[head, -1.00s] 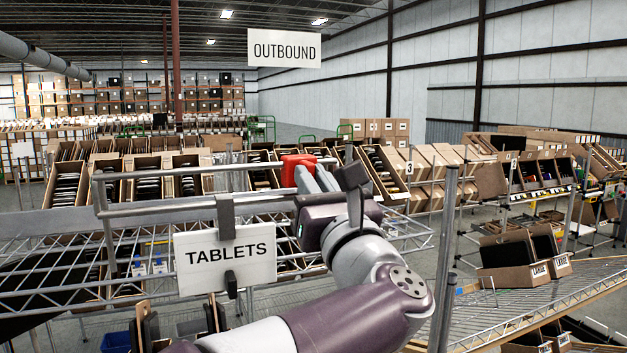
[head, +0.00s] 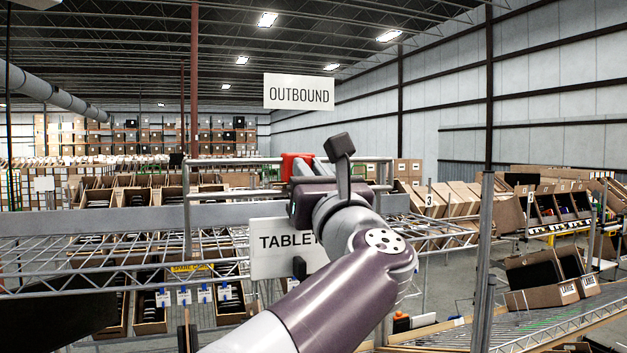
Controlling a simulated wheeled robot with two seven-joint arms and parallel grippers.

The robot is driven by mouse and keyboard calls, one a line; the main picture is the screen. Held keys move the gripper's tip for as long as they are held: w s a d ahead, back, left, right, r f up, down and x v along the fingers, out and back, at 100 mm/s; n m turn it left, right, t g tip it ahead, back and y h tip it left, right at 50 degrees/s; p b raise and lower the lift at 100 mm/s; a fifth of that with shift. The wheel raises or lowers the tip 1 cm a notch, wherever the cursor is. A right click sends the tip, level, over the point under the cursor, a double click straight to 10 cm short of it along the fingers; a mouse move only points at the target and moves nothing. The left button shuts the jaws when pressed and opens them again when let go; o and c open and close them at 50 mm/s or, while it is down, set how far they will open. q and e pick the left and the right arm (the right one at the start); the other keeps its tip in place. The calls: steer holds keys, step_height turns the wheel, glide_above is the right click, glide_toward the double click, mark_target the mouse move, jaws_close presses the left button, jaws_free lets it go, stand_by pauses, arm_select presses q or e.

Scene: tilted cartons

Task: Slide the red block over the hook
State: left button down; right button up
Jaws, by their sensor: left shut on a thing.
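The red block (head: 288,163) shows at upper centre, just beyond the wrist of my left arm. My left gripper (head: 303,168) is shut on it; its grey fingers partly cover the block. A white TABLETS sign (head: 268,247) hangs below and to the left of the wrist, partly covered by my arm. A small black hook-like piece (head: 299,267) sticks out from the sign. The block is higher in the picture than this piece, and I cannot tell their distance in depth. My right gripper is out of view.
Wire shelving (head: 110,265) with metal rails runs across the left and middle. A metal post (head: 483,250) stands right of my arm. Tilted cartons (head: 540,275) sit on a rack at the right. An OUTBOUND sign (head: 298,92) hangs far above.

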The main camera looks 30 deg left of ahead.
arm_select(q)
steer(key=c, duration=1.1)
jaws_free()
steer(key=shift+r, duration=0.1)
steer(key=shift+s, duration=0.25)
steer(key=shift+a, duration=0.15)
steer(key=b+v, duration=0.7)
steer(key=v, duration=0.5)
steer(key=shift+s+d, duration=0.2)
steer(key=shift+d, duration=0.1)
